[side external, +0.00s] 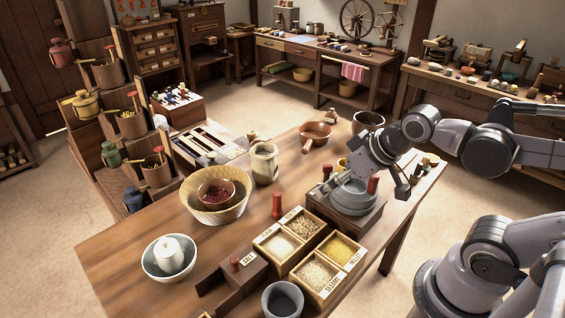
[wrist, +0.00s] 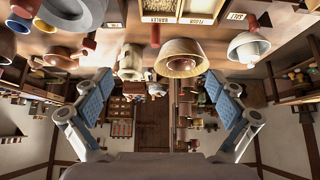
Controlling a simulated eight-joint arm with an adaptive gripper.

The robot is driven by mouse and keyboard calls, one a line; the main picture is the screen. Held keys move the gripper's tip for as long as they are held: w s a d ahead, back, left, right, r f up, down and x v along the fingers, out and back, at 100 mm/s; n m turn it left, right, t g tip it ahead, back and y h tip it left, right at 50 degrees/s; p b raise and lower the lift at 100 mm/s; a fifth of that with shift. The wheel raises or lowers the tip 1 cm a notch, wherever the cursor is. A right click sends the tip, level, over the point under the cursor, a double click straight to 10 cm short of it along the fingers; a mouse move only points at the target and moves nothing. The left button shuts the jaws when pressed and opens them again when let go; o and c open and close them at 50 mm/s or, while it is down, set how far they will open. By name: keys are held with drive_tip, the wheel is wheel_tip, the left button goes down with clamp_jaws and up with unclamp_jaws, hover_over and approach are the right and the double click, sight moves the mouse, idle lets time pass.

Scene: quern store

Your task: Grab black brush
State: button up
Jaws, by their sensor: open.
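I cannot pick out a black brush for certain in either view. A pale tray (side external: 222,154) at the table's far left edge holds long dark strips, too small to identify. My gripper (side external: 352,168) is above the quern (side external: 353,197) on the right part of the table in the side view, partly hidden by its own wrist. In the wrist view my gripper (wrist: 159,78) has its two blue-padded fingers wide apart, with nothing between them. That view is upside down, with the table at the top.
A wooden bowl (side external: 231,207) holds a smaller bowl of red beans. A white bowl (side external: 150,264), a pale jar (side external: 264,163), a red-brown pan (side external: 315,130) and grain boxes (side external: 290,222) stand on the table (side external: 120,222). Stepped shelves with pots (side external: 157,170) adjoin its left side.

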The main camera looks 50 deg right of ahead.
drive_tip(key=c, duration=0.4)
